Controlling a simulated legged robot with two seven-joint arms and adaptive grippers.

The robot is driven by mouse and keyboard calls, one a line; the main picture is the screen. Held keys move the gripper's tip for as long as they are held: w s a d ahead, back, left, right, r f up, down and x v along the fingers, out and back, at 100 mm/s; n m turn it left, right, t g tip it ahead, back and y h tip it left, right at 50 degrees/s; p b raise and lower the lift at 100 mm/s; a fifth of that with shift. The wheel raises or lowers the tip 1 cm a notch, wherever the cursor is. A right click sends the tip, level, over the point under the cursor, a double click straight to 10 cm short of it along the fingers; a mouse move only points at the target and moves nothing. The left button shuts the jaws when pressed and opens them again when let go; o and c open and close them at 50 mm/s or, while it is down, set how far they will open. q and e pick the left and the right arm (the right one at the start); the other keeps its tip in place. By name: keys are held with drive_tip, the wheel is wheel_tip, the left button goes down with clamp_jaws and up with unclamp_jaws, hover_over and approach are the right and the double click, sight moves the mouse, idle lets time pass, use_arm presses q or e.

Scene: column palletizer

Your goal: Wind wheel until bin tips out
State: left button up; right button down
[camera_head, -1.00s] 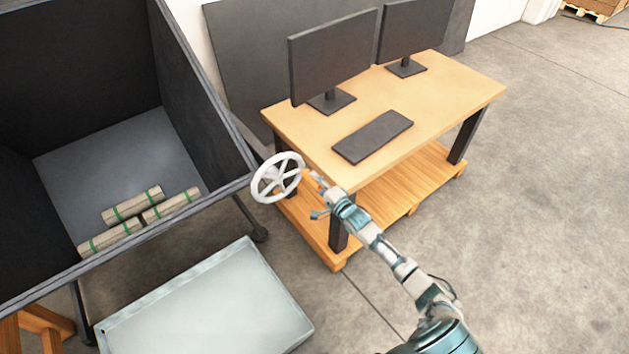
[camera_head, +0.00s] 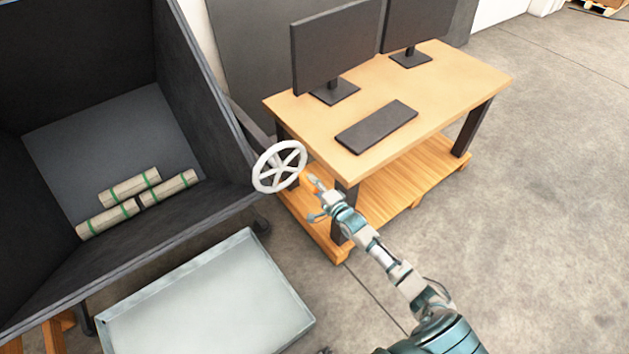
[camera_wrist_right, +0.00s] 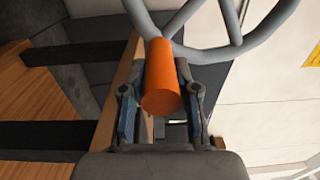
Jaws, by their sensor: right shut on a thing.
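The white spoked handwheel (camera_head: 279,167) stands at the right side of the dark bin (camera_head: 205,100); its rim also crosses the top of the right wrist view (camera_wrist_right: 205,52). My right gripper (camera_head: 314,184) is at the wheel's right side. In the right wrist view, its fingers (camera_wrist_right: 161,112) are shut on the wheel's orange handle (camera_wrist_right: 162,75). The bin is tilted toward its front, and three pale rolls with green bands (camera_head: 130,187) lie together on its floor near the front wall. My left gripper is not in view.
A shallow grey metal tray (camera_head: 205,300) lies on the floor below the bin's front. A wooden desk (camera_head: 440,85) with two monitors (camera_head: 336,48) and a keyboard (camera_head: 377,126) stands close behind the wheel and gripper. Concrete floor at right is clear.

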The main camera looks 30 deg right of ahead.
drive_tip(key=s+a+f+p, duration=0.1)
drive_tip(key=a+f, duration=0.4)
drive_tip(key=a, duration=0.4)
drive_tip(key=shift+s+a+p, duration=0.2)
drive_tip(key=shift+p, duration=0.15)
idle(0.7)
drive_tip(key=shift+s+a+f+p, duration=0.15)
drive_tip(key=shift+a+p, duration=0.1)
drive_tip(key=shift+a, duration=1.15)
drive_tip(key=shift+s+a+p, duration=0.15)
drive_tip(key=shift+a+p, duration=0.1)
drive_tip(key=shift+a, duration=1.1)
drive_tip(key=shift+s+a+f, duration=0.1)
drive_tip(key=shift+s+a, duration=0.05)
drive_tip(key=shift+a, duration=1.2)
drive_tip(key=c, duration=0.7)
unclamp_jaws()
drive_tip(key=shift+d, duration=0.15)
